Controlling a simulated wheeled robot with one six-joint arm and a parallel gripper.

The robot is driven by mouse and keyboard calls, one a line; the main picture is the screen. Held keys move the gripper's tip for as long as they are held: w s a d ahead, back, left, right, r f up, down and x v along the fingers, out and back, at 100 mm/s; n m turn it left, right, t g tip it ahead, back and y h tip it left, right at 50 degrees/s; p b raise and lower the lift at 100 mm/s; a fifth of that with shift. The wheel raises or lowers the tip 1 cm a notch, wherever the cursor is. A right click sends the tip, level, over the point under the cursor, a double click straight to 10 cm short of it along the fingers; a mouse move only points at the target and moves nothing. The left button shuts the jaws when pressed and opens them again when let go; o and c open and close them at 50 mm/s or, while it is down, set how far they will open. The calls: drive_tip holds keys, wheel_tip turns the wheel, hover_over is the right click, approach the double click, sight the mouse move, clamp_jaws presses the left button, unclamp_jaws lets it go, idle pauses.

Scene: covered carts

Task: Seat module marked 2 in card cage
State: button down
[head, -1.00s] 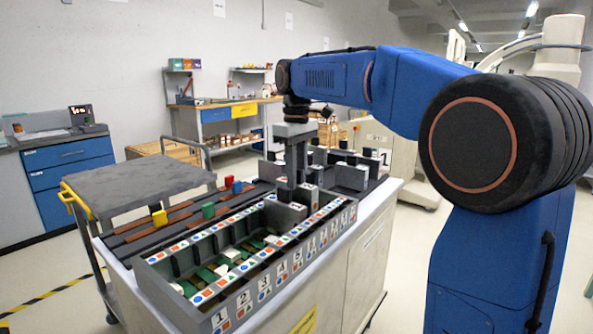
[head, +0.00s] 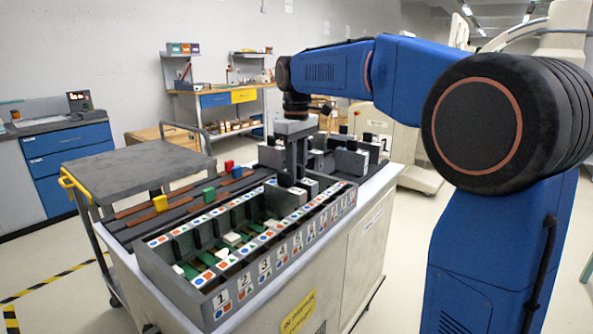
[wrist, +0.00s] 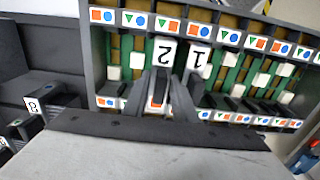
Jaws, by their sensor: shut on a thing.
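The card cage (head: 180,284) is a long grey open box on the cart, with numbered labels along its front wall and coloured shape marks on its rails. My gripper (head: 290,182) points down over the far part of the cage. It also shows in the wrist view (wrist: 162,92), shut on a grey module. A white label marked 2 (wrist: 165,52) shows upside down just beyond the fingers, apparently on the held module. A label marked 1 (wrist: 199,59) shows close beside it. The fingers hide the module's lower part, so its depth in the slot cannot be told.
More grey modules (head: 350,162) stand behind the cage at the right. Yellow (head: 159,203), green (head: 209,194) and red handles stand on dark strips left of the cage. A grey covered cart (head: 130,170) is at the left. The cage's near slots look free of modules.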

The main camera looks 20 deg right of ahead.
idle(0.4)
drive_tip(key=c, duration=1.4)
unclamp_jaws()
drive_tip(key=shift+f, duration=0.1)
wheel_tip(320, 180, up, 18)
drive_tip(key=shift+f, duration=0.25)
drive_tip(key=s+d+f+m+t, duration=0.1)
drive_tip(key=s+d+f+m, duration=0.1)
drive_tip(key=s+f, duration=0.9)
drive_tip(key=s+d+f+m+t, duration=0.2)
drive_tip(key=s+f, duration=0.9)
drive_tip(key=f, duration=0.1)
drive_tip(key=s+d+f+m+t, duration=0.1)
drive_tip(key=s+d+f+m, duration=0.2)
drive_tip(key=s+f, duration=0.8)
drive_tip(key=shift+s+f+t, duration=0.2)
drive_tip(key=shift+f+t, duration=0.15)
drive_tip(key=shift+t, duration=0.05)
